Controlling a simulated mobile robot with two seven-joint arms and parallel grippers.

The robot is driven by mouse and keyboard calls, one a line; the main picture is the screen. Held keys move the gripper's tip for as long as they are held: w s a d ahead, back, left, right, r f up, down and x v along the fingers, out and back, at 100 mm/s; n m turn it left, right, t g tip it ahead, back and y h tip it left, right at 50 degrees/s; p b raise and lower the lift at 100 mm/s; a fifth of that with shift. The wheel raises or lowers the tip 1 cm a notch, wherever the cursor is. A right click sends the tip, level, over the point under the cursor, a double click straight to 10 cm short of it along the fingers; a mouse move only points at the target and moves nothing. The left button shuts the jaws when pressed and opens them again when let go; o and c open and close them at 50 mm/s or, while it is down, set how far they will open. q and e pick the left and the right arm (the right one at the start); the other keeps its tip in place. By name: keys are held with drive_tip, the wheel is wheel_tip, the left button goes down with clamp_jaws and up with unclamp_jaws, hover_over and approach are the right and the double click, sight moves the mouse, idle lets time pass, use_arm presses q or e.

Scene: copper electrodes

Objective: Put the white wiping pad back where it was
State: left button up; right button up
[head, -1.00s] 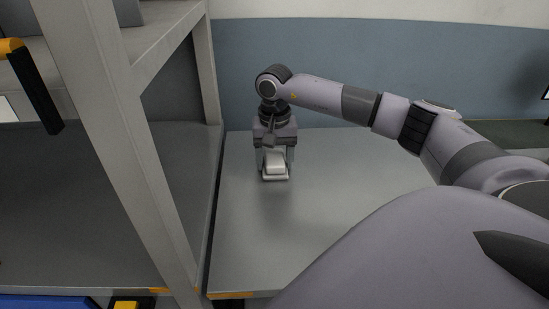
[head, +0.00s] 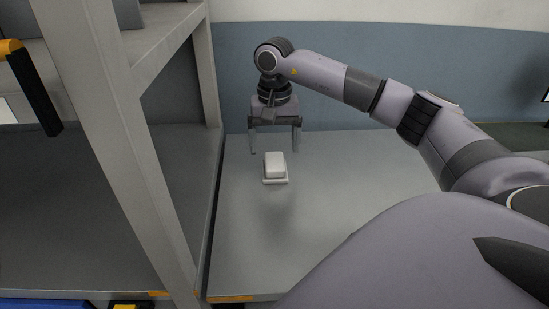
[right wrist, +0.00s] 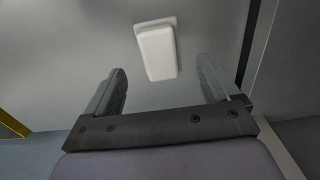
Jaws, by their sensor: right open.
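The white wiping pad (head: 275,166) lies on the grey table top (head: 310,230), near the table's left side. It sits on a thin pale base whose edge shows along its front. My right gripper (head: 275,150) is open and empty, raised just behind and above the pad, with its fingers pointing down. In the right wrist view the pad (right wrist: 157,52) lies beyond the two spread fingertips (right wrist: 163,75), and neither finger touches it. My left gripper is not in view.
A grey shelf frame (head: 110,140) with an upright post stands left of the table. A blue item (head: 45,303) and a yellow item (head: 128,305) show at the bottom left. The table is clear in front and to the right of the pad.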

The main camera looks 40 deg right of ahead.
sight(275, 160)
wheel_tip(275, 160, up, 6)
drive_tip(key=shift+r, duration=0.15)
idle(0.6)
